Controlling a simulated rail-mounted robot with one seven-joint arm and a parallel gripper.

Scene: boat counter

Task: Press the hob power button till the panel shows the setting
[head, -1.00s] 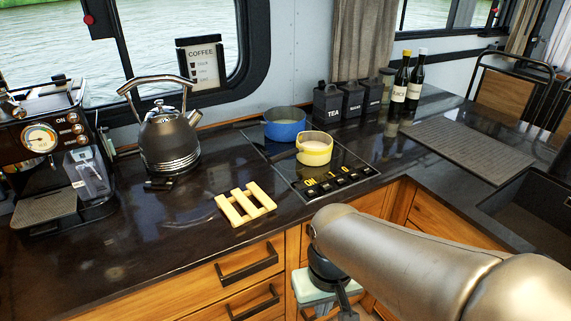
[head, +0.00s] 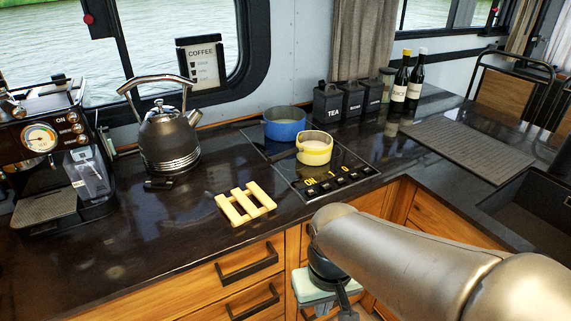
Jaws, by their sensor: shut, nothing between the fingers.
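The black glass hob (head: 290,175) is set into the dark counter at the middle. Its front strip has yellow lit characters (head: 331,183) that look like "ON", "1" and "0", with a row of small dark buttons (head: 338,181) beside them. I cannot tell the labels on single buttons. My gripper's fingers are not visible.
A yellow slatted trivet (head: 245,204) lies left of the hob. A black kettle (head: 168,145) and a coffee machine (head: 55,150) stand further left. Dark canisters (head: 333,106) and bottles (head: 401,80) stand behind right. A grey mat (head: 470,146) lies right. Drawers front the counter.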

